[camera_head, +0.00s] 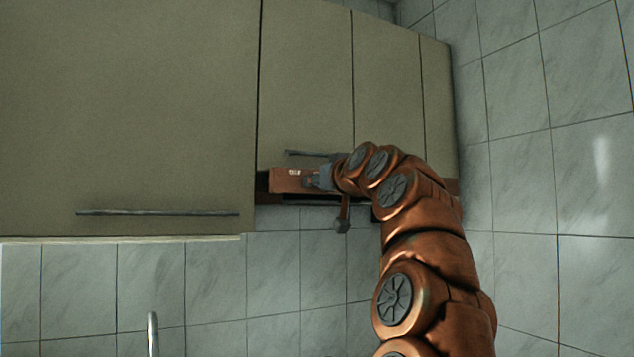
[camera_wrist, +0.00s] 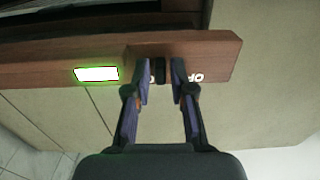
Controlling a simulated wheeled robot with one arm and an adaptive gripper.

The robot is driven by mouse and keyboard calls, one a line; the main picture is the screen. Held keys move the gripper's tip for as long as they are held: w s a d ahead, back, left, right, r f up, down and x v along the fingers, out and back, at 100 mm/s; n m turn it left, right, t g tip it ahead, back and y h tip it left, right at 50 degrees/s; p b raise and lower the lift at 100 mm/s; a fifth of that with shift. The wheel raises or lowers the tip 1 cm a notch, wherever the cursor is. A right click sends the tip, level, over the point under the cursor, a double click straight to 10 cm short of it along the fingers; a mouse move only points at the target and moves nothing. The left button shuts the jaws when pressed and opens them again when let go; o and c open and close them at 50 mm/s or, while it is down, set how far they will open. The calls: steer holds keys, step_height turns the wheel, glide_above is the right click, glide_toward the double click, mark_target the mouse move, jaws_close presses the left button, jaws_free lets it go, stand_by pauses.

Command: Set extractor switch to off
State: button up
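The brown extractor front panel (camera_head: 288,181) sits under the wall cabinets; it spans the upper part of the wrist view (camera_wrist: 205,48). A small dark switch knob (camera_wrist: 160,70) sits on it. White lettering reading upside down as "OF" (camera_wrist: 190,77) is to the right of the knob; another label on the left is mostly hidden by a finger. My gripper (camera_wrist: 160,82) has one finger on each side of the knob, with narrow gaps showing, so it looks open around it. In the head view my gripper (camera_head: 318,180) is at the panel, and the knob is hidden.
A bright green-edged light (camera_wrist: 97,73) glows on the panel, left of the fingers. Beige cabinets (camera_head: 130,110) with bar handles hang above and beside the panel. The tiled wall (camera_head: 560,180) is close on the right. A tap (camera_head: 152,335) stands at lower left.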

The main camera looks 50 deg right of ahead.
jaws_close()
stand_by(0.3)
steer(key=shift+w+a+b, duration=0.2)
steer(key=shift+a+b, duration=0.05)
steer(key=shift+a, duration=0.3)
steer(key=shift+w+a+b, duration=0.2)
steer(key=shift+a, duration=0.3)
steer(key=shift+o, duration=0.2)
jaws_free()
steer(key=shift+d, duration=0.1)
steer(key=shift+s, duration=0.15)
steer(key=v, duration=1.1)
steer(key=shift+s+a, duration=0.2)
steer(key=shift+s, duration=0.15)
